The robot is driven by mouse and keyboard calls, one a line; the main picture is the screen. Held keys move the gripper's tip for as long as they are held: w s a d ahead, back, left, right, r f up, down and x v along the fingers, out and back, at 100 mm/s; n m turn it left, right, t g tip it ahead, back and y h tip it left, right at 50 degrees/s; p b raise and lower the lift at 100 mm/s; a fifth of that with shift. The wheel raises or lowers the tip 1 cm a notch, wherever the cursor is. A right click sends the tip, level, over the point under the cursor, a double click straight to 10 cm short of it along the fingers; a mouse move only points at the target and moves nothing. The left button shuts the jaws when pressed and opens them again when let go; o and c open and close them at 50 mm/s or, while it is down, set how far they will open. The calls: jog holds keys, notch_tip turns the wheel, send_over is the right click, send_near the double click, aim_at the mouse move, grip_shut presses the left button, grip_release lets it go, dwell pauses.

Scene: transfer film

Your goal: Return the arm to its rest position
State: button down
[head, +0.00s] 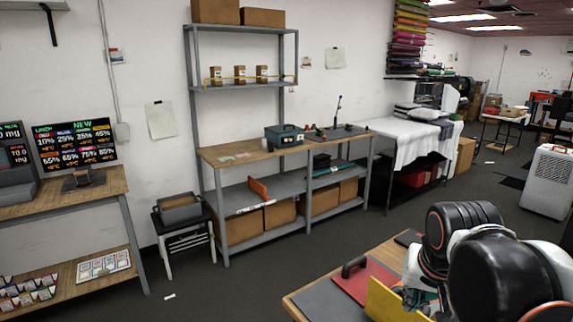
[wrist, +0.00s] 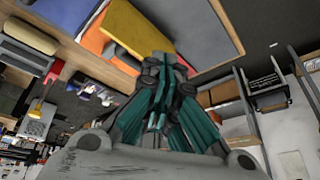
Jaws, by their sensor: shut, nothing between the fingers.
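My arm is at the lower right of the head view, a black and white folded shape over the near wooden table (head: 301,297). My gripper (wrist: 160,75) fills the middle of the wrist view, with teal and grey fingers closed together and nothing between them. In the head view the arm mostly hides the gripper. A yellow sheet-like thing (head: 388,303) lies on the table close to the arm. The yellow piece (wrist: 138,28) shows beyond the fingertips in the wrist view, apart from or touching them, I cannot tell.
A red board with a dark handle (head: 366,281) and a grey mat (head: 325,301) lie on the near table. A wooden workbench (head: 245,150) with shelves stands against the wall. A stool with a grey bin (head: 180,213) is left of it. Open dark floor (head: 235,285) lies between.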

jog(key=s+a+f+n+t+y+b, duration=0.1)
jog(key=s+a+f+n+t+b, duration=0.2)
jog(key=s+f, duration=0.45)
jog(key=w+d+r+m+g+h+p, duration=0.1)
jog(key=w+d+r+m+g+p, duration=0.1)
jog(key=w+r+p, duration=0.45)
jog(key=w+d+r+m+g+p, duration=0.2)
jog(key=w+r, duration=0.1)
jog(key=w, duration=0.6)
jog(key=w+d+f+m+g+p, duration=0.2)
jog(key=w+d+f+m+p, duration=0.15)
jog(key=d, duration=0.35)
jog(key=w+d+f+m+g+p, duration=0.1)
jog(key=w+d+f+m+p, duration=0.3)
jog(key=d, duration=0.3)
jog(key=shift+n, duration=0.75)
jog(key=f, duration=0.3)
jog(key=w+f+b, duration=0.1)
jog(key=f, duration=0.2)
jog(key=f+b, duration=0.1)
jog(key=f, duration=0.2)
jog(key=shift+w+d+f, duration=0.25)
jog(key=shift+d, duration=0.1)
jog(key=s+a, duration=0.1)
jog(key=s+a+r, duration=0.1)
jog(key=shift+a, duration=0.35)
jog(key=shift+s+a, duration=0.1)
jog(key=shift+a, duration=0.15)
